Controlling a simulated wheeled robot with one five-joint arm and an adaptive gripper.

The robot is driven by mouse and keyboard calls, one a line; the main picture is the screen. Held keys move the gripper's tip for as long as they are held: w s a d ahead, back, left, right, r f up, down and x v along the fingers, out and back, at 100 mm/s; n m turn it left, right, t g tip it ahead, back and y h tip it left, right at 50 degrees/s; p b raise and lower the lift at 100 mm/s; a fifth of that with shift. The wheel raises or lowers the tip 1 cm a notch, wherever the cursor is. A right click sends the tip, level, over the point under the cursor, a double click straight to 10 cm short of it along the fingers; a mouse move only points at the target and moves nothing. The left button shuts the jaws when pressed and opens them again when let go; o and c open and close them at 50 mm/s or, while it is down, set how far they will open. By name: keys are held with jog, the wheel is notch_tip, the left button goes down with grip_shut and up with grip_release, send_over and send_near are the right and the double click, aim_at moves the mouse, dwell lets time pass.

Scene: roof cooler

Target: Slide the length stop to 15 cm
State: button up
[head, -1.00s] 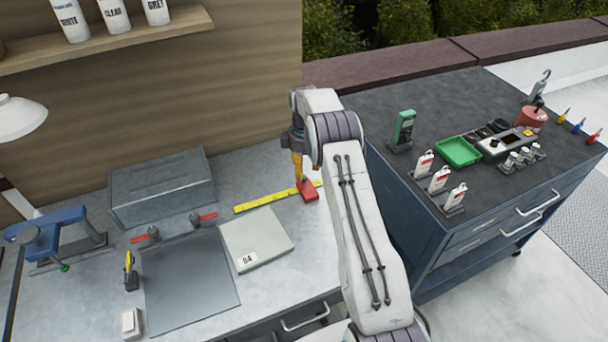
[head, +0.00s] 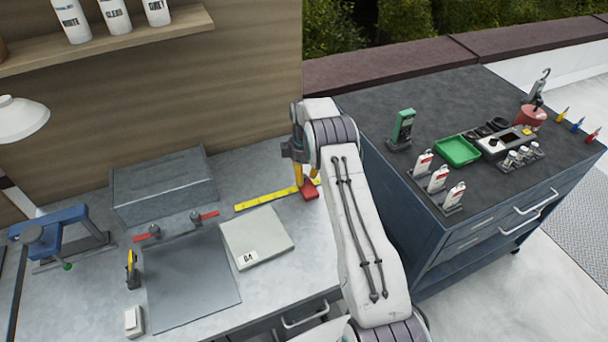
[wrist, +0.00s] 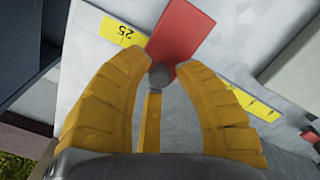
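The length stop is a red block (head: 310,190) with a grey round knob, at the right end of the yellow ruler strip (head: 265,200) on the bench. In the wrist view the red block (wrist: 180,30) lies just beyond my fingertips, close to the printed 25 on the ruler (wrist: 118,30). The 15 mark cannot be read. My gripper (head: 305,180) is low over the stop. In the wrist view its yellow fingers (wrist: 160,65) are spread on both sides of the grey knob (wrist: 158,77), with small gaps showing; contact is not clear.
A grey box (head: 163,185) stands behind the ruler's left part. A dark tool cabinet (head: 430,210) stands to the right.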

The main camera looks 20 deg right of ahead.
grip_shut()
jog(key=shift+a, duration=0.15)
jog(key=shift+a+f+b, duration=0.1)
jog(key=shift+a+b, duration=0.2)
jog(key=shift+b, duration=0.1)
jog(key=shift+s+a+b, duration=0.1)
jog(key=shift+a+b, duration=0.4)
jog(key=shift+a, duration=0.7)
jog(key=shift+c, duration=0.4)
grip_release()
jog(key=shift+d, duration=0.15)
jog(key=o, duration=0.5)
jog(key=shift+c, duration=0.2)
notch_tip(320, 180, up, 12)
